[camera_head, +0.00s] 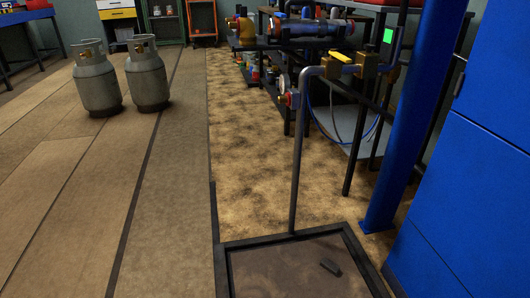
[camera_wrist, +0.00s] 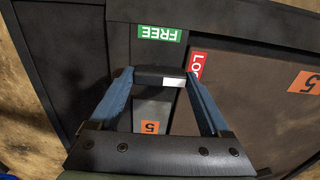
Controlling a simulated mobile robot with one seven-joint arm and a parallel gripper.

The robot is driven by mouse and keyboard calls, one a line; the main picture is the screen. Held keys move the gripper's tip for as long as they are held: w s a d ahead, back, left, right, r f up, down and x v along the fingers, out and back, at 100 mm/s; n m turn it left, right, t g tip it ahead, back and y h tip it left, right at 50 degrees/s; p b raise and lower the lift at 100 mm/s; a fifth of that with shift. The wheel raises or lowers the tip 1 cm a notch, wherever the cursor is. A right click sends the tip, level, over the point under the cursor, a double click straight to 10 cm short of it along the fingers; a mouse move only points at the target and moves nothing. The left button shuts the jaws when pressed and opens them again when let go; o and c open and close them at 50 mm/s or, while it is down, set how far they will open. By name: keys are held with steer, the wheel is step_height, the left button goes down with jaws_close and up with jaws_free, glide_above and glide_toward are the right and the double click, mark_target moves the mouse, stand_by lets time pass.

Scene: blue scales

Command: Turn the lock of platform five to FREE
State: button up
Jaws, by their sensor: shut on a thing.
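In the wrist view my gripper (camera_wrist: 159,76) has its two blue fingers closed on the ends of a dark lock handle (camera_wrist: 152,72). A white mark (camera_wrist: 173,82) shows on the handle's near side, right of its middle. A green FREE label (camera_wrist: 162,33), upside down, lies just beyond the handle. A red label (camera_wrist: 196,69) reading "LO", partly hidden by the right finger, lies right of it. An orange "5" tag (camera_wrist: 150,127) shows between the fingers, and another "5" tag (camera_wrist: 304,82) is on the dark plate at right. My gripper is outside the head view.
A blue cabinet (camera_head: 470,200) is at right, and two gas cylinders (camera_head: 148,78) (camera_head: 97,82) at left.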

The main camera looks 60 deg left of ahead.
steer(key=shift+r, duration=0.1)
steer(key=n+p, duration=0.2)
steer(key=n, duration=0.2)
steer(key=shift+s+p, duration=0.1)
steer(key=shift+p, duration=0.25)
steer(key=n+p, duration=0.1)
steer(key=n, duration=0.3)
steer(key=shift+s+p, duration=0.1)
steer(key=shift+p, duration=0.25)
steer(key=n+p, duration=0.1)
steer(key=n, duration=0.4)
steer(key=shift+d, duration=0.1)
steer(key=shift+s+n+p, duration=0.15)
steer(key=shift+n+p, duration=0.3)
steer(key=shift+n, duration=1.85)
steer(key=o, duration=1.2)
